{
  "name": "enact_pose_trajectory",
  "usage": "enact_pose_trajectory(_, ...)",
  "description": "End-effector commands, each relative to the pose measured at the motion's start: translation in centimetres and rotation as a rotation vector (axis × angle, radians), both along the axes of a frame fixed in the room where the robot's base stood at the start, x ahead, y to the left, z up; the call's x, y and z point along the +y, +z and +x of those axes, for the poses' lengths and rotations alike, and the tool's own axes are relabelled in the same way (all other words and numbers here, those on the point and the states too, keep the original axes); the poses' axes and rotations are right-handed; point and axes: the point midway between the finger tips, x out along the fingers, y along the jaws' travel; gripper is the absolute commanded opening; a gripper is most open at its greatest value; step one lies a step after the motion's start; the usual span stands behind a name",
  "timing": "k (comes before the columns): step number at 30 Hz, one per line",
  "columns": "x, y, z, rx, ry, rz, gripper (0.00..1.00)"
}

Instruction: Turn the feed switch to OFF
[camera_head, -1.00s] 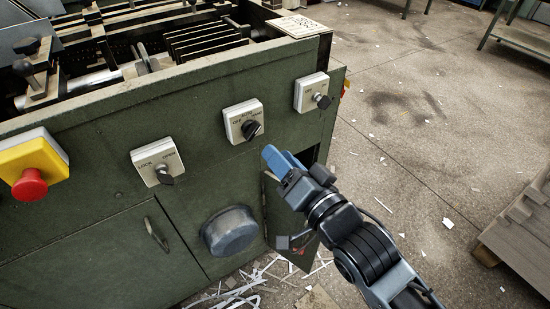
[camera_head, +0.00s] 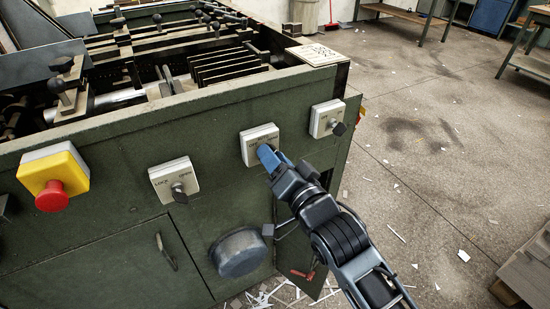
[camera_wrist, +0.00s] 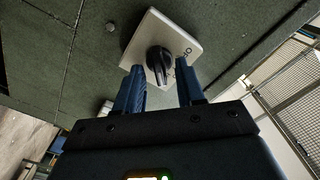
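Three pale switch plates with black knobs sit on the green machine front. The middle one (camera_head: 258,136) has my gripper (camera_head: 267,155) in front of it, hiding its knob in the head view. I cannot read which plate is the feed switch.
The left switch plate (camera_head: 160,178) reads LOCK and OPEN. The right switch plate (camera_head: 325,112) is close beside the middle one. A red emergency button (camera_head: 52,196) on a yellow box is further left. A round grey cover (camera_head: 239,253) bulges below.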

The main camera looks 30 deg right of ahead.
Motion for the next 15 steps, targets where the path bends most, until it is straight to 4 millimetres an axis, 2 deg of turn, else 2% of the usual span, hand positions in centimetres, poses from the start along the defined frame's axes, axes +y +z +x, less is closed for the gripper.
enact_pose_trajectory(2,-0.01,0.01,-0.02,0.0,0.0,0.0,0.37)
enact_pose_trajectory(13,-0.02,0.02,-0.03,-0.001,-0.001,0.0,0.02)
enact_pose_trajectory(15,-0.03,0.01,-0.03,-0.001,-0.001,-0.001,0.0)
